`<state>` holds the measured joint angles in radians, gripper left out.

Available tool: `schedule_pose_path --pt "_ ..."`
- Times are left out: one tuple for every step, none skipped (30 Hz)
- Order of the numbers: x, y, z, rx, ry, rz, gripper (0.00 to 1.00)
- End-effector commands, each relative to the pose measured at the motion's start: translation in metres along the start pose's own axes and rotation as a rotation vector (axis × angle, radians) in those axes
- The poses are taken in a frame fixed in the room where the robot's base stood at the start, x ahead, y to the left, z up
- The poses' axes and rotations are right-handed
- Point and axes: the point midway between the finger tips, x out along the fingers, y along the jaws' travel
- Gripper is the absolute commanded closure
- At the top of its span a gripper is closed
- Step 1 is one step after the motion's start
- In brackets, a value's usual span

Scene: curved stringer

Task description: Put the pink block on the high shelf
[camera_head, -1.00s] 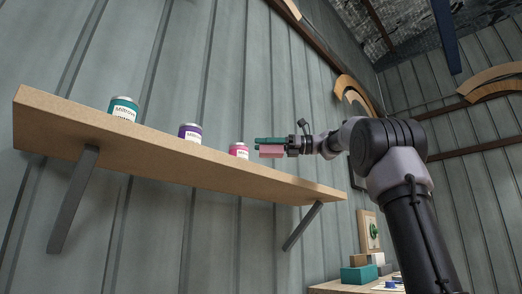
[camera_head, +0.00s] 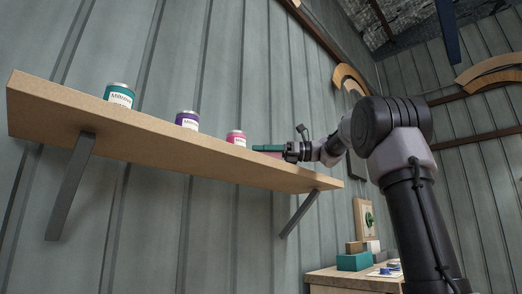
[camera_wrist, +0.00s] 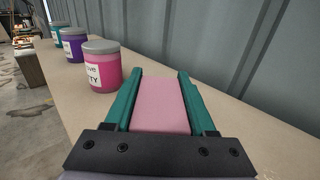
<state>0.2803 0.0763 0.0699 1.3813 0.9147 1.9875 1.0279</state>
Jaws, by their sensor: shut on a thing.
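The pink block (camera_wrist: 160,105) lies between the two teal fingers of my gripper (camera_wrist: 160,88) in the wrist view. My gripper is shut on it. In the head view my gripper (camera_head: 268,149) is at the right part of the high wooden shelf (camera_head: 165,155), just right of the pink jar. The shelf's front edge hides most of the block in the head view. The shelf top (camera_wrist: 245,140) spreads below and around the block in the wrist view. I cannot tell whether the block touches it.
A pink jar (camera_head: 235,138) stands close left of my gripper. A purple jar (camera_head: 187,120) and a teal jar (camera_head: 119,96) stand farther left on the shelf. The grey wall runs behind. A bench with a teal box (camera_head: 353,262) is below right. The shelf's right end is free of jars.

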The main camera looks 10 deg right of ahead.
Motion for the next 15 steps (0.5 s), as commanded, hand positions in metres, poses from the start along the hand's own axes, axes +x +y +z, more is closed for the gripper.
schedule_pose_path --pt "0.0 0.0001 0.0002 0.0 0.0 0.0 1.0" --pt "0.0001 0.0001 0.0002 0.0 0.0 0.0 1.0" --pt "0.0001 0.0001 0.0002 0.0 0.0 0.0 1.0" --pt "0.0001 0.0001 0.0002 0.0 0.0 0.0 1.0" --pt "0.0001 0.0001 0.0002 0.0 0.0 0.0 1.0" --pt "0.0001 0.0001 0.0001 0.0 0.0 0.0 1.0" --pt "0.0001 0.0 -0.0001 0.0 0.0 0.0 1.0" --pt "0.0001 0.0 -0.0004 0.0 0.0 0.0 1.0" --pt "0.0001 0.0 -0.0008 0.0 0.0 0.0 1.0" --pt "0.0001 0.0 -0.0012 0.0 0.0 0.0 1.0" --pt "0.0001 0.0 -0.0017 0.001 0.0 0.0 1.0" --pt "0.0001 0.0 -0.0025 0.001 0.0 0.0 1.0" --pt "0.0001 0.0 -0.0031 0.001 0.0 0.0 1.0" --pt "0.0002 0.0 -0.0037 0.001 0.0 0.0 1.0" --pt "0.0002 0.0 -0.0046 0.002 0.0 0.0 1.0"
